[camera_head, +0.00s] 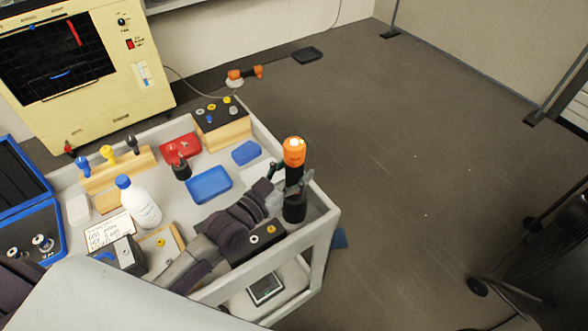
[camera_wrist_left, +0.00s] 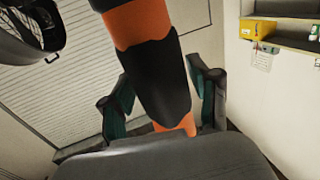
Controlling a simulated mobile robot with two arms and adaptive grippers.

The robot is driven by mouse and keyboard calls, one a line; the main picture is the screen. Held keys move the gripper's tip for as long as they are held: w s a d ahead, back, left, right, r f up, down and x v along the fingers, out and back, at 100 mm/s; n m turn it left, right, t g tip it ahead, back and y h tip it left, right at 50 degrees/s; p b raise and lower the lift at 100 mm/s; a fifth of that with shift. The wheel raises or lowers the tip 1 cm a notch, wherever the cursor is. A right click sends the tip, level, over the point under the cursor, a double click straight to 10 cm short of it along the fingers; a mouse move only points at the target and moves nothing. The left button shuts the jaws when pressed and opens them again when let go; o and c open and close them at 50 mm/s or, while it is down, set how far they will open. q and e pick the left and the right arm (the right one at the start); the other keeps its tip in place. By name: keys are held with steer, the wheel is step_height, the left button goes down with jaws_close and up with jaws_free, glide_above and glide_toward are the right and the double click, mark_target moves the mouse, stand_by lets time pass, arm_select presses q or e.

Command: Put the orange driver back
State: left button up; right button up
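The orange driver (camera_head: 294,152) stands roughly upright at the right end of the cart, orange at the top and black below. It also fills the middle of the left wrist view (camera_wrist_left: 158,70), slanting there. My left gripper (camera_head: 290,180) is around its black part, one finger on each side. The fingers are close to the driver, but I cannot tell if both press on it. A dark round cup-like piece (camera_head: 294,208) is directly below. Whether the driver's lower end sits in it is hidden. My right gripper is not in view.
The grey cart (camera_head: 322,225) holds a blue tray (camera_head: 209,185), a red box (camera_head: 180,148), a white bottle (camera_head: 140,205) and wooden racks of small tools. A cream machine (camera_head: 140,75) stands behind. An orange tool (camera_head: 245,73) lies beyond the cart.

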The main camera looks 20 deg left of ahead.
arm_select(q)
steer(key=shift+o, duration=1)
steer(key=shift+f, duration=0.15)
steer(key=shift+s+a, duration=0.2)
steer(key=shift+s, duration=0.3)
steer(key=v, duration=1.1)
